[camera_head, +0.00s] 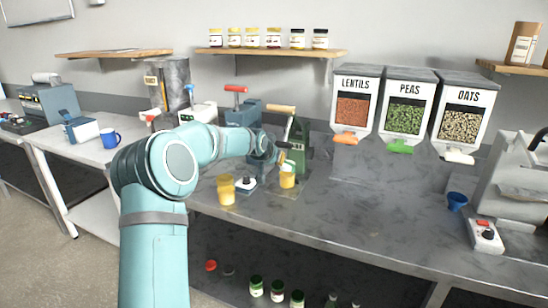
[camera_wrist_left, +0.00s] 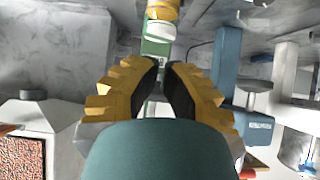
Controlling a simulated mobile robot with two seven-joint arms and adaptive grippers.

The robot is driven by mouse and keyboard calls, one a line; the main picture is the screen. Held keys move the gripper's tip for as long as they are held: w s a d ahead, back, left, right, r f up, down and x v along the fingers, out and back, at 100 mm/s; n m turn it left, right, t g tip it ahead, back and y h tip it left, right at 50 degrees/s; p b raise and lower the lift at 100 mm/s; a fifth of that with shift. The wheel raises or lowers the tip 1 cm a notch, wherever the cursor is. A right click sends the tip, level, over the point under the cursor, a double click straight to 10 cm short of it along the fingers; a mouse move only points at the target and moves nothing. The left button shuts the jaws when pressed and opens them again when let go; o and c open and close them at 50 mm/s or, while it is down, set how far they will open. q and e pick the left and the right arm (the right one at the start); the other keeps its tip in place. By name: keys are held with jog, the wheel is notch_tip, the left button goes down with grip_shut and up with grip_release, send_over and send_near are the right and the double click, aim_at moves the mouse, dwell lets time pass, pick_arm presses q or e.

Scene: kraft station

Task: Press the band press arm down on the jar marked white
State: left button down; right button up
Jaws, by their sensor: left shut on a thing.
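My left gripper (camera_head: 283,158) is at the green press (camera_head: 300,138), just above a yellow jar (camera_head: 287,180) on the bench. The press has a wooden handle (camera_head: 281,108), which shows above my gripper. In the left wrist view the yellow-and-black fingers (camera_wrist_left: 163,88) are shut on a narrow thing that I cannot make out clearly. Beyond them are a green part (camera_wrist_left: 155,48), a white round top (camera_wrist_left: 160,32) and something yellow (camera_wrist_left: 162,9). I cannot read a white mark on any jar. My right gripper is not in view.
A second yellow jar (camera_head: 226,190) and a white box with a black knob (camera_head: 243,184) stand to the left. A blue press with a red handle (camera_head: 236,89) is behind. Dispensers (camera_head: 409,88) stand to the right. The bench front at centre right is clear.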

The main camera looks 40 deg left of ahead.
pick_arm(q)
jog(key=shift+d+r, duration=0.1)
jog(key=shift+r, duration=0.15)
dwell(0.3)
jog(key=shift+r, duration=0.1)
jog(key=s+d+r+p, duration=0.1)
jog(key=s+r+p, duration=0.2)
jog(key=r, duration=0.8)
jog(key=shift+s+d+r, duration=0.15)
jog(key=shift+s+r, duration=0.25)
jog(key=shift+s, duration=0.75)
jog(key=shift+f, duration=0.1)
